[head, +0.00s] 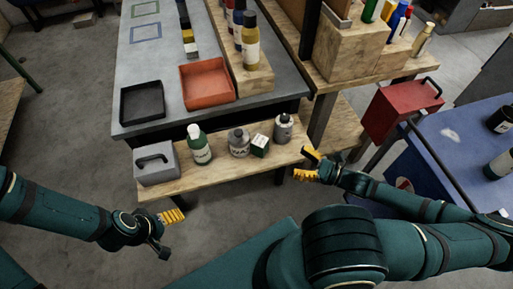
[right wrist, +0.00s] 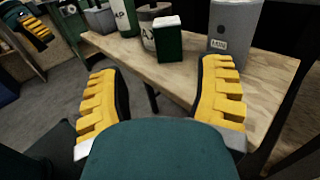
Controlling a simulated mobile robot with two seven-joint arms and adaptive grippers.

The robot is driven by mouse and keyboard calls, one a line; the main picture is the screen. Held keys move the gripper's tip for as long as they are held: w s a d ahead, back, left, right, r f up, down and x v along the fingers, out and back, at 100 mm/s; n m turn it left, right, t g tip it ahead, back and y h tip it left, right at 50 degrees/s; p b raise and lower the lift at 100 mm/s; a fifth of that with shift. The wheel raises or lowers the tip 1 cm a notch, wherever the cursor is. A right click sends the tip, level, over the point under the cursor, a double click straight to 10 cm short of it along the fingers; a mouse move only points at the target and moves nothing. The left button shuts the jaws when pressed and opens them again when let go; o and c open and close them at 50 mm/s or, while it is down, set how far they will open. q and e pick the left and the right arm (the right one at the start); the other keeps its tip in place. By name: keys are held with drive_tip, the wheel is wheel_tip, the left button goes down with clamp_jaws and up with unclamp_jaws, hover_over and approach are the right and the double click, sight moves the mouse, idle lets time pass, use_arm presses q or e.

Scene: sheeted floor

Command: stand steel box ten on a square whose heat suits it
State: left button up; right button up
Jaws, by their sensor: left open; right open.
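A grey box with a dark handle (head: 157,174) stands at the left end of the low wooden bench; I can read no number on it. A green outlined square (head: 145,9) and a blue outlined square (head: 146,33) lie on the grey table's far left; both look empty, and no heat marking is readable. My left gripper (head: 172,217) is empty and open, in front of the bench below the grey box. My right gripper (head: 311,165) is open and empty off the bench's right end; its spread yellow fingers show in the right wrist view (right wrist: 160,72).
The bench (head: 225,171) also holds a green bottle (head: 201,150), a grey jar (head: 239,147), a small green-white box (head: 260,146) and a grey canister (head: 283,130). Black (head: 142,117) and orange (head: 205,97) trays sit behind. A red handled box (head: 395,112) is at right.

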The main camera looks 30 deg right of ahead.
sight(266, 145)
drive_tip(key=shift+m+t+h, duration=0.3)
drive_tip(key=shift+m+h, duration=0.1)
drive_tip(key=x, duration=0.2)
drive_tip(key=b+x, duration=0.1)
drive_tip(key=x, duration=0.2)
drive_tip(key=b+x, duration=0.1)
drive_tip(key=x, duration=0.2)
drive_tip(key=shift+w+d, duration=0.1)
drive_tip(key=shift+d, duration=0.2)
drive_tip(key=b+x, duration=0.2)
drive_tip(key=x, duration=0.2)
drive_tip(key=shift+a+f, duration=0.1)
drive_tip(key=shift+a, duration=0.05)
drive_tip(key=shift+w+a+b, duration=0.25)
drive_tip(key=shift+w+b, duration=0.1)
drive_tip(key=shift+w, duration=0.05)
drive_tip(key=c, duration=1.1)
